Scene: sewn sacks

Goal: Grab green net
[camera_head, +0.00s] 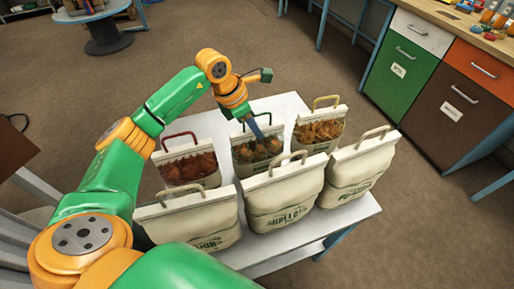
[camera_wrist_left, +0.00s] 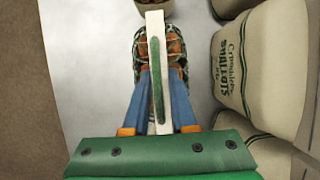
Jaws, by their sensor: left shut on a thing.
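The green net (camera_head: 256,149), a sack with a cream top band and green handle, stands in the middle of the back row in the head view, with brownish round contents showing through its mesh. In the left wrist view its band and green handle (camera_wrist_left: 157,85) lie between my fingers, with the mesh body (camera_wrist_left: 142,52) below. My left gripper (camera_head: 261,134) comes down from above and is shut on the top of this net; it also shows in the left wrist view (camera_wrist_left: 158,78). My right gripper is not in view.
A red-handled net (camera_head: 188,168) and a yellow-handled net (camera_head: 318,132) stand on either side. Cream cloth sacks (camera_head: 283,199) fill the front row close by. All stand on a white table (camera_head: 286,104). Drawer cabinets (camera_head: 400,70) stand at the right.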

